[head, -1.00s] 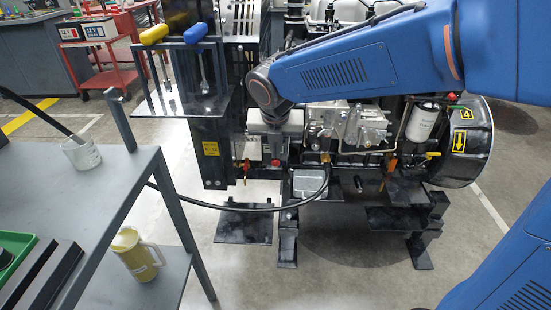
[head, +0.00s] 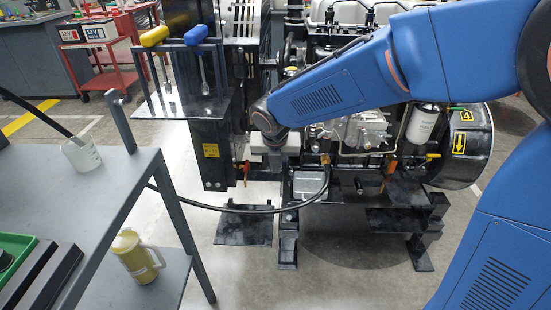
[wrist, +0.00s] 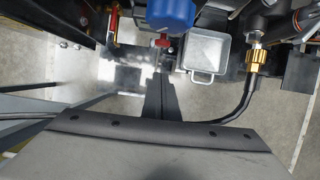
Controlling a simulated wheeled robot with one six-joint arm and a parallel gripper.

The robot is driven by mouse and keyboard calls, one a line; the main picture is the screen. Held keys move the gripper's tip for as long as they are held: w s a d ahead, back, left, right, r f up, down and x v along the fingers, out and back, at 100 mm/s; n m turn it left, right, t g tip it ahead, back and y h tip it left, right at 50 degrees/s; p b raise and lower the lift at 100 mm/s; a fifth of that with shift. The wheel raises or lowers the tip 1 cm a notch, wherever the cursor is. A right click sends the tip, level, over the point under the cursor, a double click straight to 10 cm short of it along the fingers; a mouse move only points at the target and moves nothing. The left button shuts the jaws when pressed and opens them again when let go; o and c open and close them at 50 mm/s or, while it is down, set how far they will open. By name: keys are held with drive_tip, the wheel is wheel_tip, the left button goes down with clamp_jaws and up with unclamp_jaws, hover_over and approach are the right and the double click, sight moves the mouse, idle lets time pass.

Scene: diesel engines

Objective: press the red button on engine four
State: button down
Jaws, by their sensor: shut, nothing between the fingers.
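The engine with the yellow number 4 label (head: 467,116) stands at the centre right of the head view, partly hidden by my blue arm. In the wrist view a small red part (wrist: 162,41), which looks like the red button, sits just below a blue cylinder (wrist: 170,12). My gripper (wrist: 160,76) is shut and empty, its dark fingers pointing toward that red part with a seeming gap between. The exact distance cannot be told. In the head view my gripper hand is low at the engine's left front, and the red part is hidden there.
A red-handled valve (wrist: 114,22) is left of the red part, and a grey metal box (wrist: 207,52) right of it. A brass fitting (wrist: 257,60) carries a black hose (head: 240,208) that crosses low in front. A grey bench (head: 70,215) stands at the left.

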drive_tip(key=shift+w+f, duration=0.3)
drive_tip(key=shift+w, duration=0.45)
drive_tip(key=shift+w+f, duration=0.3)
drive_tip(key=shift+w, duration=0.5)
drive_tip(key=shift+w+f, duration=0.3)
drive_tip(key=shift+w, duration=0.45)
drive_tip(key=shift+w+d, duration=0.1)
drive_tip(key=shift+w, duration=1)
drive_tip(key=shift+s, duration=0.1)
